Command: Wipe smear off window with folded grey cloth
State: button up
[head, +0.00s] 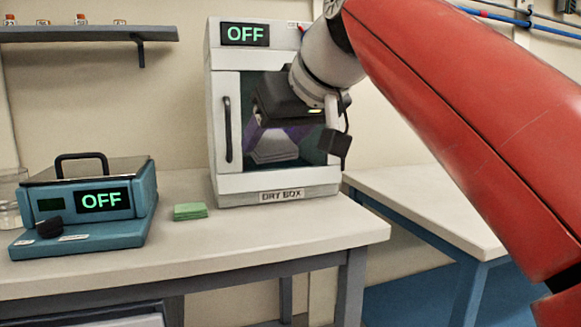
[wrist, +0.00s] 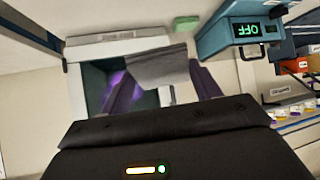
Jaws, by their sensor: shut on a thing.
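The white dry box (head: 282,183) stands on the bench, its dark window (head: 247,90) facing me. My gripper (head: 282,138) is in front of the window, shut on the folded grey cloth (head: 274,151). In the wrist view the grey cloth (wrist: 157,66) spans between the purple fingers of my gripper (wrist: 163,88). The window (wrist: 95,85) shows there behind the left finger, with a purple patch that may be a reflection. I cannot make out the smear; my gripper and the cloth hide much of the glass. I cannot tell whether the cloth touches the glass.
A blue device (head: 100,200) reading OFF stands further left, beside a glass beaker (head: 10,200). A shelf (head: 85,34) with small jars is above. The bench front (head: 270,232) is clear.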

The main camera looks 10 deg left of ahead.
jog(key=w+a+f+m+t+y+b, duration=0.2)
jog(key=w+a+t+y+b, duration=0.1)
jog(key=w+t+b, duration=0.4)
jog(key=shift+w+a+f+t+y, duration=0.35)
jog(key=shift+w+t+y, duration=0.5)
jog(key=shift+t, duration=0.75)
jog(key=shift+w+a+f+m+t+p, duration=0.1)
jog(key=shift+w+a+t+p, duration=0.25)
jog(key=shift+w, duration=0.55)
jog(key=shift+w+a+f+m+t+p, duration=0.1)
jog(key=shift+w+a+t+p, duration=0.2)
jog(key=shift+w, duration=0.55)
jog(key=shift+w+a+f+m+t+p, duration=0.15)
jog(key=shift+w+a+t, duration=0.3)
jog(key=shift+w, duration=0.45)
jog(key=shift+w+a+r+p, duration=0.1)
jog(key=shift+w+a+p, duration=0.4)
jog(key=shift+w, duration=0.25)
